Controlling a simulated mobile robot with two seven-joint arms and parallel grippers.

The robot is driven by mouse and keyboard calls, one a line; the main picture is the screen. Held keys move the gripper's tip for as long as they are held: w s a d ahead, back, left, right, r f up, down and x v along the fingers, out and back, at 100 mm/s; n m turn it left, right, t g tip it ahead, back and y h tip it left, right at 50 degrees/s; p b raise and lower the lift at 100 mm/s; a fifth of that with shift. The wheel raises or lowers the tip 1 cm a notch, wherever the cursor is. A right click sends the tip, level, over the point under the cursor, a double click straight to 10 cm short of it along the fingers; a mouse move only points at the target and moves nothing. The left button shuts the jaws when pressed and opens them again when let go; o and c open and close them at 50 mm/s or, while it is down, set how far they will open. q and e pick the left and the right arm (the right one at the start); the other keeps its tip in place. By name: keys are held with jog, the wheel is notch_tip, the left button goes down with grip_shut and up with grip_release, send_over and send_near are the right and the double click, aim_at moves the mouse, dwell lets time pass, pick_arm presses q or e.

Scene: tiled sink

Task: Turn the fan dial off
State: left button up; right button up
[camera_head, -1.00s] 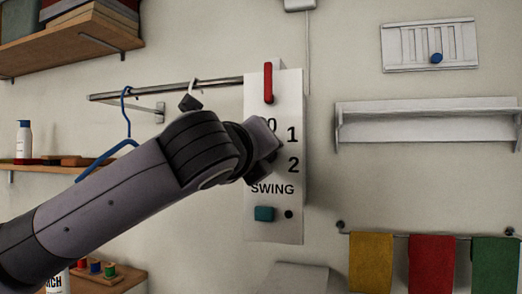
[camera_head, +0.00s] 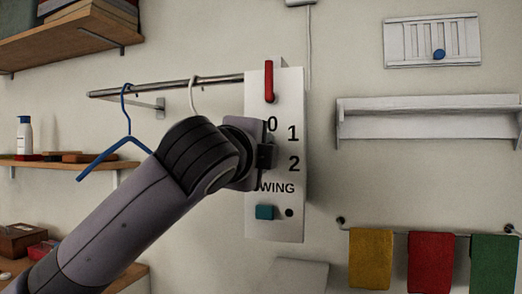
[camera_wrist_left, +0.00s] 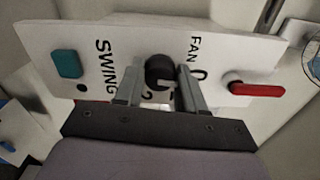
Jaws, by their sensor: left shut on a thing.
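A white fan panel (camera_head: 276,225) hangs on the wall, with 0, 1, 2 and SWING printed on it. It also fills the upper part of the left wrist view (camera_wrist_left: 120,45). The black round fan dial (camera_wrist_left: 159,70) sits between the two fingers of my left gripper (camera_wrist_left: 160,86), which is shut on it. A pale mark shows at the dial's lower edge; its exact setting is hard to read. In the head view my left gripper (camera_head: 267,150) is at the panel's left half and hides the dial. My right gripper is not in view.
A red lever (camera_head: 269,82) is above the dial and a teal button (camera_head: 264,212) below it. A metal rail (camera_head: 170,87) with a blue hanger (camera_head: 126,130) runs left of the panel. A white shelf (camera_head: 428,121) and hanging towels (camera_head: 431,262) are at right.

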pick_arm(q)
jog(key=shift+n, duration=0.6)
jog(key=o, duration=1)
jog(key=shift+s, duration=0.1)
jog(key=b+v, duration=0.1)
jog(key=v, duration=0.6)
jog(key=shift+b, duration=0.4)
